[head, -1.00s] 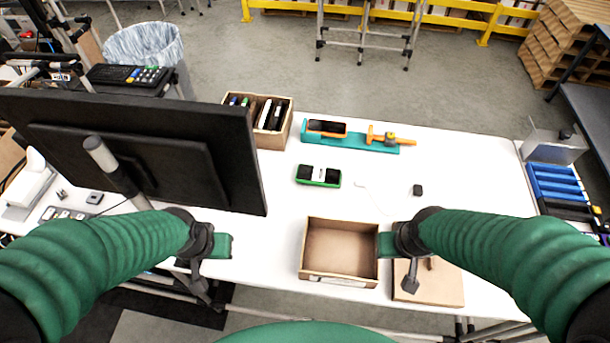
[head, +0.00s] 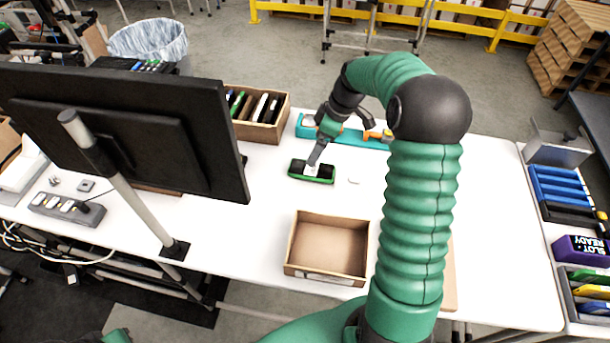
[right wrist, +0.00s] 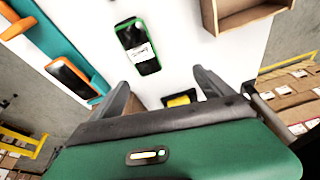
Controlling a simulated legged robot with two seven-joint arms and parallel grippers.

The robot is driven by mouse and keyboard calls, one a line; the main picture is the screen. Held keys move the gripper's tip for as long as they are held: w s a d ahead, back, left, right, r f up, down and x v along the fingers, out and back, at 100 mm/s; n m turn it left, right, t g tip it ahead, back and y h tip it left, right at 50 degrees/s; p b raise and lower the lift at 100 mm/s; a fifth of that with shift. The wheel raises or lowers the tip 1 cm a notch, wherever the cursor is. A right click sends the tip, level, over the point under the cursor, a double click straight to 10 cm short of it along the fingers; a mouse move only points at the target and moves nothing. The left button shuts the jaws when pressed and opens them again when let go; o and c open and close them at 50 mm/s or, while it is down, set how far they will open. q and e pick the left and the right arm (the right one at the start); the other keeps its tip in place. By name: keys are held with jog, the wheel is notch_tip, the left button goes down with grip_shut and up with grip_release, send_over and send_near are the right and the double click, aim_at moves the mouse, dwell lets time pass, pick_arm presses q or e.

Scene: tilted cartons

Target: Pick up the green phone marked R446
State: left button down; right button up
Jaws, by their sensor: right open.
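The green phone (head: 322,180) lies flat on the white table, black-faced with a green rim and a white label. My right gripper (head: 316,158) is over it in the head view and covers part of it. In the right wrist view the phone (right wrist: 137,62) lies ahead of the open fingers (right wrist: 160,78), left of their middle and apart from them. Nothing is between the fingertips. The label's print is too small to read. My left gripper is out of view.
An open empty carton (head: 290,255) stands nearer me. A carton of upright phones (head: 272,131) is behind, left of a teal tray (head: 365,142) with orange parts. A monitor (head: 130,125) blocks the left. Blue racks (head: 560,185) stand right.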

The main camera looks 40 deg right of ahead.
jog(key=d+n, duration=0.1)
jog(key=d, duration=0.5)
jog(key=p, duration=0.1)
send_over(309, 168)
jog(key=s+d, duration=0.1)
jog(key=s, duration=0.1)
jog(key=shift+t+y, duration=0.3)
jog(key=f, duration=0.9)
jog(key=shift+d+f, duration=0.2)
jog(key=x, duration=0.2)
jog(key=p+x, duration=0.1)
jog(key=d+x, duration=0.1)
jog(key=x, duration=0.1)
jog(key=shift+a+f, duration=0.15)
jog(key=shift+f, duration=0.35)
jog(key=shift+w, duration=0.15)
jog(key=shift+a, duration=0.3)
jog(key=shift+c, duration=0.5)
jog(key=shift+a+r, duration=0.1)
jog(key=shift+r, duration=0.05)
jog(key=shift+c, duration=1.3)
jog(key=c, duration=1.3)
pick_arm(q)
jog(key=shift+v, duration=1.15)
